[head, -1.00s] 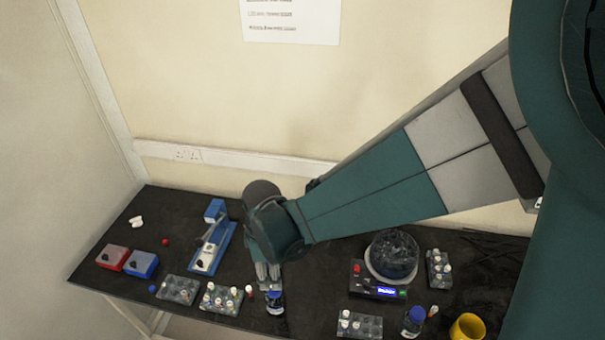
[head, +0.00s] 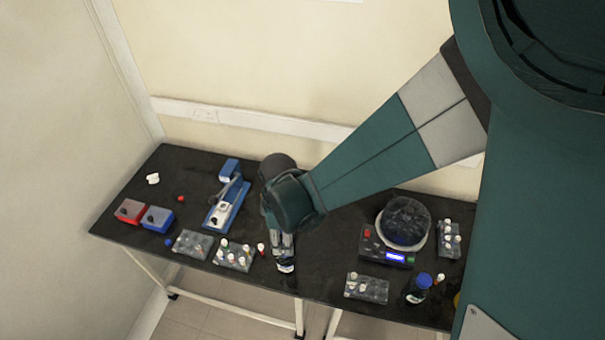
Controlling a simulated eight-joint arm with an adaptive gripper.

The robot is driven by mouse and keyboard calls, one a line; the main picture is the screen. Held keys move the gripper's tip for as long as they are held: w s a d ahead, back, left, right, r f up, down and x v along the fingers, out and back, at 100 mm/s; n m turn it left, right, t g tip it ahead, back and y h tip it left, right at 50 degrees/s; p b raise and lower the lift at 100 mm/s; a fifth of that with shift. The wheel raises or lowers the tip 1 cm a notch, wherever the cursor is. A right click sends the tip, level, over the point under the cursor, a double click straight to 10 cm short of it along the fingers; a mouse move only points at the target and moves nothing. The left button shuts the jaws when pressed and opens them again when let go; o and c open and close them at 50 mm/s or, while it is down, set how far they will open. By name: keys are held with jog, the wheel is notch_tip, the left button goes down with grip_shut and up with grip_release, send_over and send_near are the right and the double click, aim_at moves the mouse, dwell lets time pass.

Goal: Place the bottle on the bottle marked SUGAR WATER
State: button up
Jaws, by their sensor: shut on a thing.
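A small bottle (head: 286,267) with a dark body and a pale label stands near the front edge of the black table, left of the middle. My gripper (head: 283,254) points down from above and is shut on the top of this bottle, hiding its cap. A second bottle (head: 418,291) with a blue cap stands upright near the front edge on the right. The lettering on both labels is too small to read, so I cannot tell which is marked SUGAR WATER.
Racks with small vials (head: 235,256) and (head: 367,288) lie beside the bottles. A device with a digital display (head: 396,258) and a round dark bowl (head: 405,222) stands behind the second bottle. Red (head: 130,211) and blue (head: 157,219) boxes and a blue stand (head: 228,204) are at left.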

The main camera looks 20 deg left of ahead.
jog(key=shift+f, duration=0.4)
jog(key=o, duration=1.1)
jog(key=shift+r, duration=0.2)
jog(key=shift+r, duration=6)
